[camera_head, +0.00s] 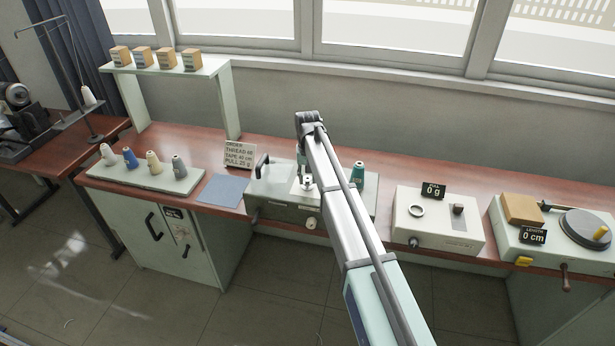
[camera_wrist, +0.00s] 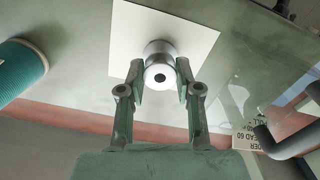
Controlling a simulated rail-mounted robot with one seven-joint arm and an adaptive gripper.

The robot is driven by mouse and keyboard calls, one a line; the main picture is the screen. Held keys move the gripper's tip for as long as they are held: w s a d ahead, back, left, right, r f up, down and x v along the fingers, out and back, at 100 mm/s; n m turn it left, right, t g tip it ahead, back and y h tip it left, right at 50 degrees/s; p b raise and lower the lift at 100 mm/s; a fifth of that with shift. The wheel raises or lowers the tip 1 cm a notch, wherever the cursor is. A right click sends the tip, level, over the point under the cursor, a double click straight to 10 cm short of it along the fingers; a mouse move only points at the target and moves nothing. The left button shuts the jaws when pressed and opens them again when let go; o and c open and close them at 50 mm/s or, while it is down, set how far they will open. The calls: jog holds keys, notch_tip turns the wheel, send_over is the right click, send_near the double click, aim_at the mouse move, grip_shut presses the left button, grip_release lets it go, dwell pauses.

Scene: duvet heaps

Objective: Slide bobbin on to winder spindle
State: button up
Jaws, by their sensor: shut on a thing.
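In the wrist view, my gripper (camera_wrist: 160,85) has its two fingers closed on the sides of a small silver bobbin (camera_wrist: 158,50). A dark round hole shows in the bobbin's near face. Behind the bobbin is a white square plate (camera_wrist: 190,38) on the winder's pale top. I cannot tell whether the bobbin touches the plate, and I cannot make out the spindle. In the head view, the winder (camera_head: 270,205) is a grey-green box in the middle of the bench, partly hidden by my arm. My gripper's fingertips cannot be clearly made out there.
A teal thread cone (camera_head: 358,173) stands at the winder's right; it also shows in the wrist view (camera_wrist: 20,70). A black handle (camera_head: 262,166) rises at its left. An order card (camera_head: 240,155), blue mat (camera_head: 222,190), cone tray (camera_head: 140,182) and gauge box (camera_head: 440,222) flank it.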

jog(key=shift+f, duration=0.7)
jog(key=o, duration=1)
jog(key=shift+r, duration=0.1)
notch_tip(320, 180, up, 12)
jog(key=shift+s, duration=0.1)
